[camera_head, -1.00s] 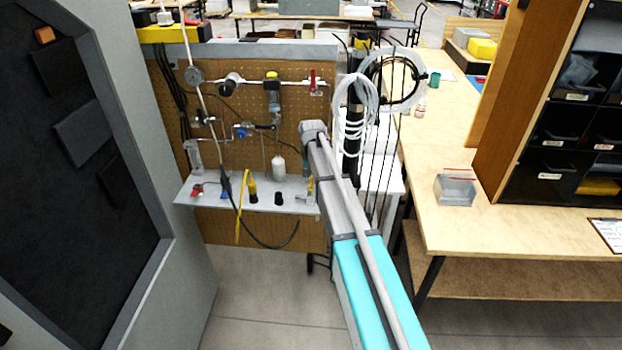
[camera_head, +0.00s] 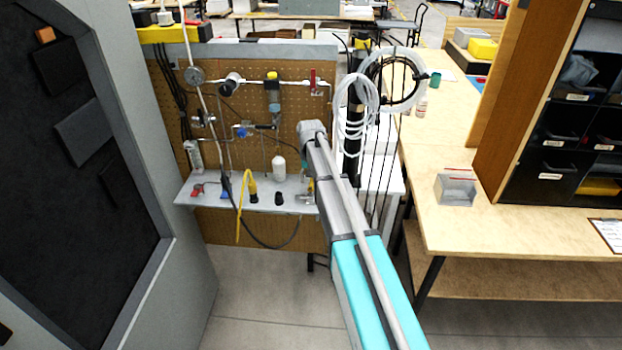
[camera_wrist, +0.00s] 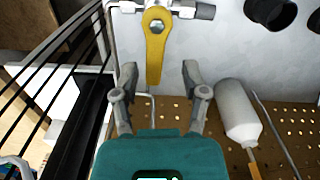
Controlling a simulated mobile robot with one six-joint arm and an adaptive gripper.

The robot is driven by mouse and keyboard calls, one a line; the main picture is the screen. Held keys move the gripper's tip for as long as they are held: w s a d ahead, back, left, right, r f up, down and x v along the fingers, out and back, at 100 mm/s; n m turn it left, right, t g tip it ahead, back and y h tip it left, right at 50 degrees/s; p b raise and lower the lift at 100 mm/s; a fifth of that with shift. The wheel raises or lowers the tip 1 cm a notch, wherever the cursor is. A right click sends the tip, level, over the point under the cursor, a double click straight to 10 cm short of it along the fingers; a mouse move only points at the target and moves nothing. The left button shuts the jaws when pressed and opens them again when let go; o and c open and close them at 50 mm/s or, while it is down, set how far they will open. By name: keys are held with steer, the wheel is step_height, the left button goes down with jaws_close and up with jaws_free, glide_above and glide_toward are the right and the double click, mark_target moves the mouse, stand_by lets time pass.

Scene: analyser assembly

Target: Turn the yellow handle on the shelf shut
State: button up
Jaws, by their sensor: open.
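The yellow handle (camera_wrist: 155,50) is a flat lever on a silver valve (camera_wrist: 185,10) at the shelf's right end. In the wrist view it hangs from its bolt at the top of the picture towards my gripper. My gripper (camera_wrist: 160,72) is open. Its fingertips are on either side of the lever's free end, with a gap visible on each side; whether they are at the same depth as the lever is unclear. In the head view, the handle (camera_head: 310,185) shows as a small yellow patch beside my arm, which hides part of the area and most of my gripper.
A white bottle (camera_wrist: 238,112) stands close to my right finger; it also shows on the shelf (camera_head: 225,203). A yellow-and-black connector (camera_head: 251,188) and a black cap (camera_head: 278,198) stand further left. Black vertical rods (camera_wrist: 45,70) are on the wrist view's left. The pegboard (camera_head: 225,150) stands behind.

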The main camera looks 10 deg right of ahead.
steer(key=n, duration=0.1)
steer(key=a+n, duration=0.1)
steer(key=n, duration=0.2)
steer(key=shift+a, duration=0.25)
steer(key=n, duration=0.1)
steer(key=a+n, duration=0.1)
steer(key=n, duration=0.2)
steer(key=shift+s+a, duration=0.15)
steer(key=shift+s, duration=0.15)
steer(key=shift+r+p, duration=0.4)
step_height(320, 180, up, 13)
steer(key=p, duration=1.3)
steer(key=s+f+m+b, duration=0.5)
steer(key=s+f+b, duration=2)
steer(key=s, duration=0.2)
steer(key=shift+s+m, duration=0.2)
steer(key=shift+m, duration=0.1)
steer(key=shift+s, duration=1.1)
